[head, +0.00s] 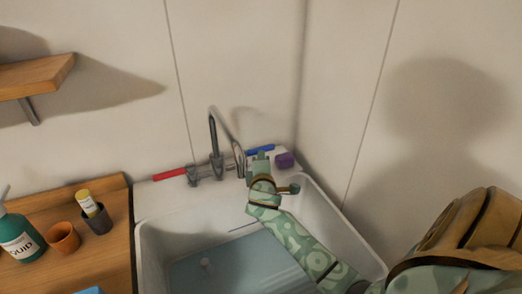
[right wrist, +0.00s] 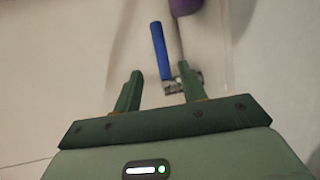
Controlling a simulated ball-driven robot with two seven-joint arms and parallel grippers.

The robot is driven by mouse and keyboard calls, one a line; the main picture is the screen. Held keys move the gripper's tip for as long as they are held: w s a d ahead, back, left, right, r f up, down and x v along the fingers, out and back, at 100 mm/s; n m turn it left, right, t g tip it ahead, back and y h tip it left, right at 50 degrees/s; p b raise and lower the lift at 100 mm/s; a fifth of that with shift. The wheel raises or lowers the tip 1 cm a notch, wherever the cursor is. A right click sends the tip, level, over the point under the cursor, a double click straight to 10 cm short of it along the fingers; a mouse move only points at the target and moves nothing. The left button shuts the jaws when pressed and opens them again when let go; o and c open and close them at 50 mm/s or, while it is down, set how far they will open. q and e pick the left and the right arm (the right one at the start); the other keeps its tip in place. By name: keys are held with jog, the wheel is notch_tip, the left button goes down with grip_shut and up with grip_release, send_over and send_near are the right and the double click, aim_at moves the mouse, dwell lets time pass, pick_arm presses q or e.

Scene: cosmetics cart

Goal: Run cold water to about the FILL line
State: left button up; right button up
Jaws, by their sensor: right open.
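The grey tap (head: 216,150) stands behind the white sink (head: 158,225), with its curved spout over the basin. A red lever (head: 170,174) points left and a blue lever (head: 261,150) points right. Bluish water (head: 235,265) lies in the sink. I cannot make out a FILL line. My right gripper (head: 262,160) is by the tap at the blue lever. In the right wrist view, my open right gripper (right wrist: 159,80) has the blue lever (right wrist: 161,50) between and beyond its fingertips, with no clear contact. My left gripper is not in view.
A purple object (head: 284,160) sits on the sink's back ledge, right of the blue lever. The wooden counter (head: 95,255) at left holds a green bottle (head: 20,238), an orange cup (head: 63,237) and a dark cup (head: 97,220) with a yellow item. A wooden shelf (head: 35,77) hangs above.

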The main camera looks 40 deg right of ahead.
aim_at(256, 151)
jog(key=b+x, duration=0.2)
jog(key=x, duration=0.8)
jog(key=shift+f+b, duration=0.15)
jog(key=shift+b, duration=0.2)
jog(key=shift+w+d, duration=0.2)
jog(key=shift+w, duration=0.05)
grip_shut()
